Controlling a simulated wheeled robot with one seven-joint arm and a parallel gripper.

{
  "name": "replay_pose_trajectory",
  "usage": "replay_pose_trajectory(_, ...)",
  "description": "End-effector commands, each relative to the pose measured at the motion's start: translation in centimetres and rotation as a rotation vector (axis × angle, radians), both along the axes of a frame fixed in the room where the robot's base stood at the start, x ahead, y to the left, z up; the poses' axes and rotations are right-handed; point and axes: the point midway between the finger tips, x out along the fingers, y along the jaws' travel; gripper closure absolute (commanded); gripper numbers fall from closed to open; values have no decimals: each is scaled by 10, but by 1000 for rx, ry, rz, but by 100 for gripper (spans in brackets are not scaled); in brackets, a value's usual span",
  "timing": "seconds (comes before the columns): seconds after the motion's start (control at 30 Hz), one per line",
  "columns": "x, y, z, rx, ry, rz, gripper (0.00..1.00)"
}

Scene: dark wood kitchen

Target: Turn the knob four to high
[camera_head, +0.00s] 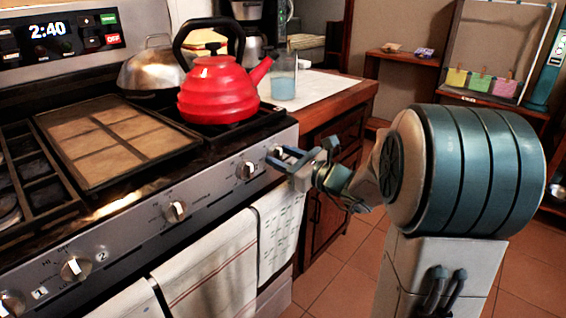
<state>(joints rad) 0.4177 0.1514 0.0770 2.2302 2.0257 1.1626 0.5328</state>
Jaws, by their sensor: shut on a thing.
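The stove's front panel (130,236) carries a row of silver knobs with white pointers. My gripper (284,160) is at the right end of this panel, its blue-grey fingers shut around the rightmost knob (275,151). This knob is mostly hidden by the fingers, and neither its number nor its pointer direction can be read. The neighbouring knob (246,169) is just left of the gripper and apart from it. Further left are a middle knob (176,210) and a knob beside the label 2 (75,268).
A red kettle (217,88) stands on the right burner, behind the gripper. A metal lidded pan (152,68) and griddle (115,138) are on the stovetop. Towels (281,232) hang just below the panel. Open tiled floor (332,268) lies right of the stove.

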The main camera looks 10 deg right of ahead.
Motion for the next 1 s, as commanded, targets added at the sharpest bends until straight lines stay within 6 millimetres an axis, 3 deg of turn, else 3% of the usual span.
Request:
replay_pose_trajectory(0.6,-1,0,-6,-396,-289,0,80)
replay_pose_trajectory(1.0,-1,1,-3,-521,-377,1,80)
